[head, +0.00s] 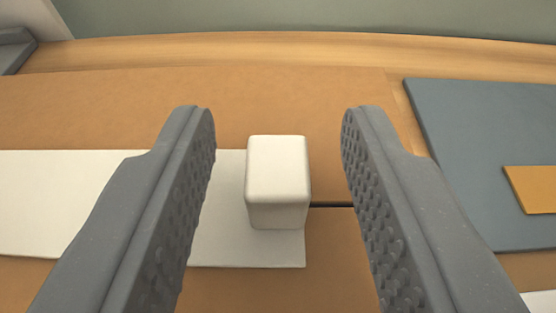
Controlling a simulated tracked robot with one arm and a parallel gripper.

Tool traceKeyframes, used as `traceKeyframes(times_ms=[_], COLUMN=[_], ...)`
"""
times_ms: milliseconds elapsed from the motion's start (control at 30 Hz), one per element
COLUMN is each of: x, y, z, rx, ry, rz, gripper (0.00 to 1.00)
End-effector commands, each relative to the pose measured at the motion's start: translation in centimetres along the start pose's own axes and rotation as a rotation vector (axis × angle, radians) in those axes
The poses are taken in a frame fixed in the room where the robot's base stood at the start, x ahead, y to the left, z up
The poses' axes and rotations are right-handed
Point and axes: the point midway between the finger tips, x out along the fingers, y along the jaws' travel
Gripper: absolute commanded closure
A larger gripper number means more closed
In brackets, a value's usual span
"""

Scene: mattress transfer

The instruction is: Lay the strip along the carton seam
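A flat white strip (70,195) lies on the brown carton (290,100), running in from the left edge. The dark carton seam (330,205) shows just right of the strip's end. The strip covers any seam under it. A cream rounded block (277,185) stands at the strip's right end; I cannot tell if it is joined to the strip. My gripper (278,120) is open, one finger on each side of the block, with clear gaps to both. The left finger hides part of the strip.
A blue-grey mat (460,125) lies to the right, with an orange-yellow piece (530,188) on it. A white corner (540,303) shows at the bottom right. A grey object (14,48) stands at the back left. The wooden surface (300,50) behind the carton is clear.

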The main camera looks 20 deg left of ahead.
Motion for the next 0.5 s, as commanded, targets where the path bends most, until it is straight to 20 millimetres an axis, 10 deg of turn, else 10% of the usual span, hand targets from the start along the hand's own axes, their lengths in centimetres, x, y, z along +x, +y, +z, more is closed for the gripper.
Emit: traceKeyframes(times_ms=[500], x=[-6.5], y=[0.0], z=[-0.3], rx=[0.000], ry=[0.003], rz=[0.000], gripper=[0.63])
